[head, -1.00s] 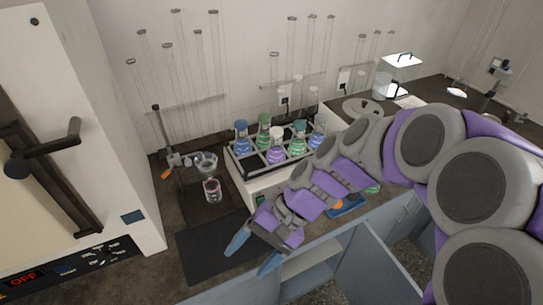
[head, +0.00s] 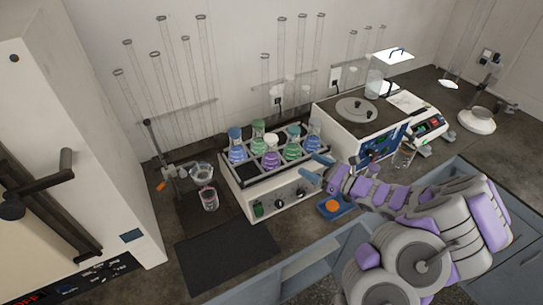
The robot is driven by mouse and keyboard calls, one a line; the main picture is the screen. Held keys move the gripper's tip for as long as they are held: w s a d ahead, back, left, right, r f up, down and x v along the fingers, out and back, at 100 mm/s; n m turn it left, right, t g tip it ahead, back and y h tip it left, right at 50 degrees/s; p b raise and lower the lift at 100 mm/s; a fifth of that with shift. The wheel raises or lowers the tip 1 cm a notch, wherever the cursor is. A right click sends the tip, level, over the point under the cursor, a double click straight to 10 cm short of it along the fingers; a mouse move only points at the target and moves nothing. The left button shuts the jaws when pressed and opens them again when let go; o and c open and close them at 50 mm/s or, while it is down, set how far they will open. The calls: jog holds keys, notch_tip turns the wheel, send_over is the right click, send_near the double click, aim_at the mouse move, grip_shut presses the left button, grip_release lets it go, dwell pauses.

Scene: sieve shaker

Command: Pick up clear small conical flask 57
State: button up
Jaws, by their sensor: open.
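My gripper (head: 316,168) is open, its two blue fingertips pointing left beside the right end of the flask rack. No flask number is readable, so I cannot tell which vessel is flask 57. A clear glass vessel (head: 404,155) stands on the bench right of my gripper, behind my arm; its shape is hard to make out. A small clear vessel with pink liquid (head: 209,198) stands under a glass funnel (head: 201,172) at the left. The rack holds several stoppered conical flasks with coloured liquid, among them a blue one (head: 237,150) and a purple one (head: 271,155). Nothing is between the fingers.
The flasks sit on a white shaker (head: 279,202) with front knobs. A white machine with a blue panel (head: 346,138) stands behind my arm. A blue dish with an orange item (head: 333,208) lies below my gripper. A dark mat (head: 226,254) is clear at the front left.

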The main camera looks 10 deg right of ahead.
aim_at(276, 151)
jog(key=shift+m, duration=0.4)
jog(key=b+x, duration=0.1)
jog(key=x, duration=0.3)
jog(key=b+x, duration=0.1)
jog(key=x, duration=0.2)
jog(key=f+x, duration=0.1)
jog(key=x, duration=0.3)
jog(key=shift+w+d+b, duration=0.15)
jog(key=shift+w+b, duration=0.25)
jog(key=shift+w, duration=0.2)
jog(key=w+a+b, duration=0.1)
jog(key=w+a+f, duration=0.1)
jog(key=a, duration=0.1)
jog(key=shift+w+a+b, duration=0.1)
jog(key=shift+w+b, duration=0.15)
jog(key=shift+b, duration=0.1)
jog(key=shift+w+a+r, duration=0.15)
jog(key=shift+w+a, duration=0.3)
jog(key=shift+c, duration=0.3)
jog(key=c, duration=1.1)
